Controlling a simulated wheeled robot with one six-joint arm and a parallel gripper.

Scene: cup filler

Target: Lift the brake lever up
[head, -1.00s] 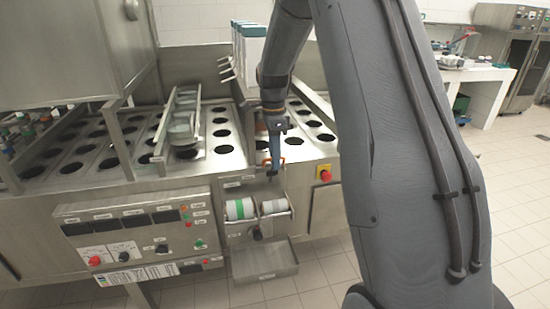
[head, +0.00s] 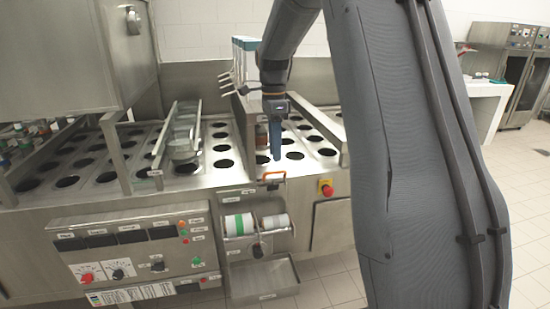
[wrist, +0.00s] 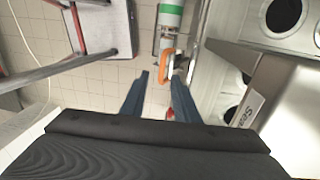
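An orange handle (head: 273,176) stands at the front edge of the steel machine, above the film rolls; it also shows in the wrist view (wrist: 171,63). A dark lever-like part (head: 257,249) sits low in front of the rolls. I cannot tell from labels which of these is the brake lever. My gripper (head: 275,157) points down above the machine's top, just behind the orange handle in the picture. In the wrist view my gripper (wrist: 159,82) has its two blue fingers apart, with nothing between them held; the orange handle lies just beyond the fingertips.
A green-and-white roll (head: 239,225) and a white roll (head: 275,222) sit on the front, above an open tray (head: 265,279). A red stop button (head: 326,188) is to the right. A control panel (head: 135,245) is to the left. Tiled floor on the right is free.

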